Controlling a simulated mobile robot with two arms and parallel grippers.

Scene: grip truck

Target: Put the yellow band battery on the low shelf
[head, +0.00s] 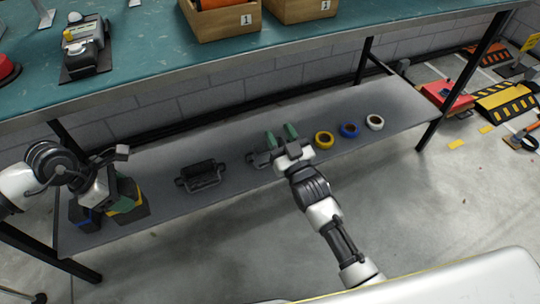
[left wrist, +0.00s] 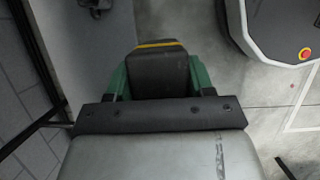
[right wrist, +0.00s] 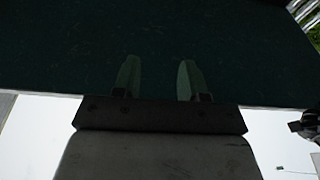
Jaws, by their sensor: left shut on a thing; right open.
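The yellow band battery (head: 129,207) is a dark block with a yellow stripe, at the left end of the grey low shelf (head: 160,163). My left gripper (head: 122,190) is shut on it from above; the left wrist view shows the battery (left wrist: 158,72) between the green fingers (left wrist: 158,80). I cannot tell whether its underside touches the shelf. My right gripper (head: 282,133) is open and empty in front of the shelf's middle, fingers pointing away under the bench. Its two fingers (right wrist: 155,78) stand apart in the right wrist view.
A blue-banded battery (head: 84,216) stands left of the held one. A black handled object (head: 202,175) and yellow (head: 324,140), blue (head: 349,130) and white (head: 375,122) tape rolls lie on the shelf. The teal bench (head: 150,60) overhangs it.

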